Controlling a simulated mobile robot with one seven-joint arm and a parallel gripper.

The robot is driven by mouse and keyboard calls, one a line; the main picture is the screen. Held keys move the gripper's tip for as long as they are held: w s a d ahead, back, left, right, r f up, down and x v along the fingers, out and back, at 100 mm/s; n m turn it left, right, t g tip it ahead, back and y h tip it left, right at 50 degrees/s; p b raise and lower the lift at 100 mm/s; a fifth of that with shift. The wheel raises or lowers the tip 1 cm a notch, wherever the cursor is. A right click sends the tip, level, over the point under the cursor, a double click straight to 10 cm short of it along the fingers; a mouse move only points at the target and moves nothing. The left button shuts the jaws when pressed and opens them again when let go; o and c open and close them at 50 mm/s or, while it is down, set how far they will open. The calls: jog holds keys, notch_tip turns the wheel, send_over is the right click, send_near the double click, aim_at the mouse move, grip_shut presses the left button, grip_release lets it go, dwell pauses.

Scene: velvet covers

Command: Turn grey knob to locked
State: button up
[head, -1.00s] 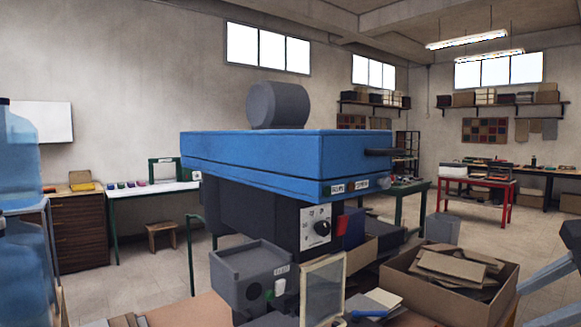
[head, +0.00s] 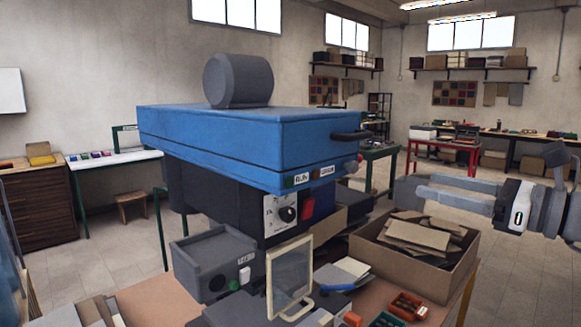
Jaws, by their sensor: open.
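A dark knob (head: 288,214), the likeliest match for the grey knob, sits on a pale plate (head: 270,216) with small marks. The plate is on the dark body under the blue machine head (head: 250,140). The marks are too small to read, so I cannot tell the knob's setting. My gripper (head: 422,187) is at the right, its two grey fingers apart and pointing left. It looks empty and clear of the knob, to its right in the picture.
A red switch (head: 307,208) is just right of the plate. A grey control box (head: 212,266) and a framed clear guard (head: 290,279) stand below in front. A cardboard box (head: 378,255) of scraps is at the right. The blue head overhangs the knob.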

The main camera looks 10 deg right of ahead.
aim_at(356, 168)
jog(key=x, duration=1.4)
jog(key=shift+w+a, duration=0.2)
jog(key=shift+w, duration=0.05)
grip_shut()
